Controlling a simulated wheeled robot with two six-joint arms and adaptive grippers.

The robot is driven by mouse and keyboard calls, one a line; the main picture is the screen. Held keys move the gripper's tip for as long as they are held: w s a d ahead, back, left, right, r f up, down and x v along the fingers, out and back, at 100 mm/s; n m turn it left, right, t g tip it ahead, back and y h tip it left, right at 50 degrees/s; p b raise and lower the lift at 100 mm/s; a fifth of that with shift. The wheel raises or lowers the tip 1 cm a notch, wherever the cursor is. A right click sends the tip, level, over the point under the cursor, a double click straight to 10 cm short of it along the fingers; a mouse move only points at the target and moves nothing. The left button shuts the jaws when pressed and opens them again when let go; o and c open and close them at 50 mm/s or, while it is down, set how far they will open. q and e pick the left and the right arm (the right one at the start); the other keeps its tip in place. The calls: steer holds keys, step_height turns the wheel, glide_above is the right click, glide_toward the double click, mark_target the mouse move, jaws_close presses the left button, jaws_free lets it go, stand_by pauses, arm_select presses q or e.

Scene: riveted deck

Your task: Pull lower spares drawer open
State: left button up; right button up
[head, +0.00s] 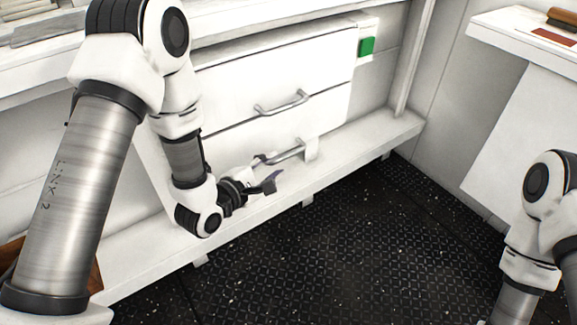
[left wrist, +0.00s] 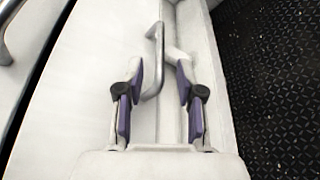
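The lower drawer (head: 228,150) is a white front below the upper drawer (head: 225,97) and looks shut. Its grey bar handle (head: 290,153) is partly hidden by my left gripper in the head view. My left gripper (head: 267,181) is at this handle, just in front of the drawer front. In the left wrist view, the gripper (left wrist: 160,72) is open with its purple-padded fingers apart. The handle bar (left wrist: 159,50) reaches between the fingers, nearer the left one; I cannot tell whether they touch. My right gripper is out of view.
The upper drawer's handle (head: 283,103) is above my left gripper. A white ledge (head: 345,145) runs below the drawers. A green square (head: 366,46) is at upper right of the unit. The dark riveted floor (head: 350,220) in front is clear. A white counter (head: 515,30) stands at right.

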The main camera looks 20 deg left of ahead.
mark_target(283, 159)
arm_select(q)
steer(key=b+x, duration=0.1)
steer(key=x, duration=0.5)
steer(key=shift+w+f, duration=0.1)
jaws_close()
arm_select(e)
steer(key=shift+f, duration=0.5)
